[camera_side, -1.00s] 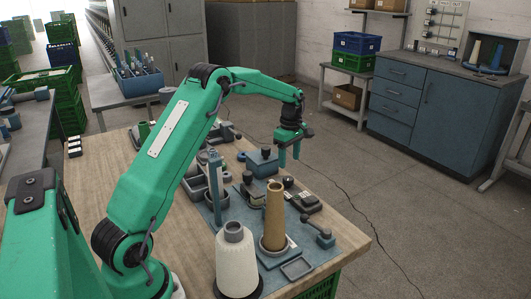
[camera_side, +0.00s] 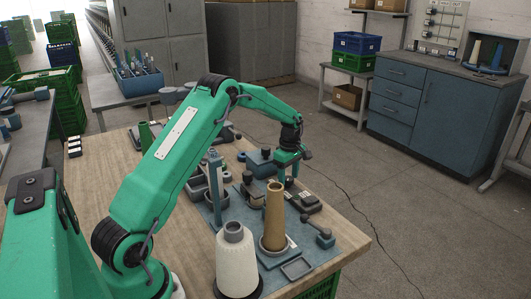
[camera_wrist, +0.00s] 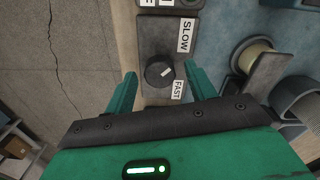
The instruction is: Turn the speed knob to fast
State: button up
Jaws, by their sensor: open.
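The speed knob (camera_wrist: 158,72) is a round black dial on a dark grey plate (camera_wrist: 156,35) in the wrist view. Its white pointer mark faces right, between the SLOW label (camera_wrist: 186,35) above and the FAST label (camera_wrist: 179,89) below. My gripper (camera_wrist: 160,76) is open, with one green finger on each side of the knob. Gaps show between the fingers and the knob, so it is not gripped. In the side view my gripper (camera_side: 288,173) points down low over the knob's place, and the fingers largely hide the knob there.
A small lever (camera_side: 318,232) is at the front right. The table's right edge is close by.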

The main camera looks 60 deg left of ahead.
jog(key=shift+f, duration=0.25)
jog(key=c, duration=1)
jog(key=shift+o, duration=0.2)
